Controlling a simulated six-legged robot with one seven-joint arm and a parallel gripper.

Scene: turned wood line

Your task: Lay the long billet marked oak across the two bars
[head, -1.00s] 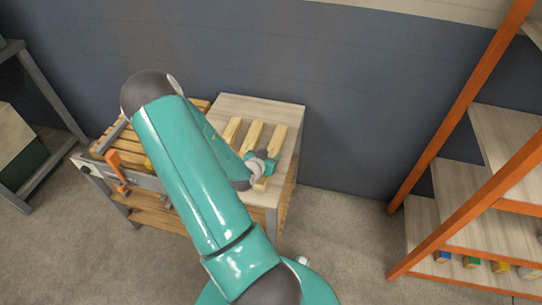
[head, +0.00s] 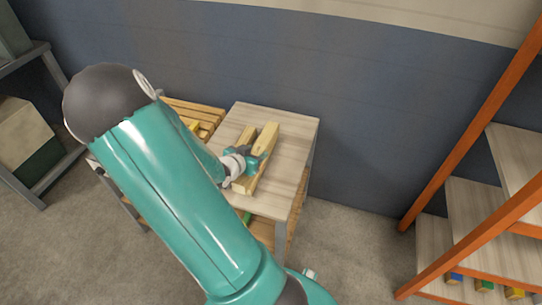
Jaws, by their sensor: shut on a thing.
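I cannot tell whether this billet is lifted or still touches the table. No oak mark can be read on either billet at this size. I cannot make out the two bars.
A slatted wooden bench (head: 195,108) adjoins the table on the left, mostly behind my arm. An orange-framed shelf (head: 462,150) stands at the right, with small coloured things low down. A grey rack (head: 50,68) stands at the far left. The table's right side is bare.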

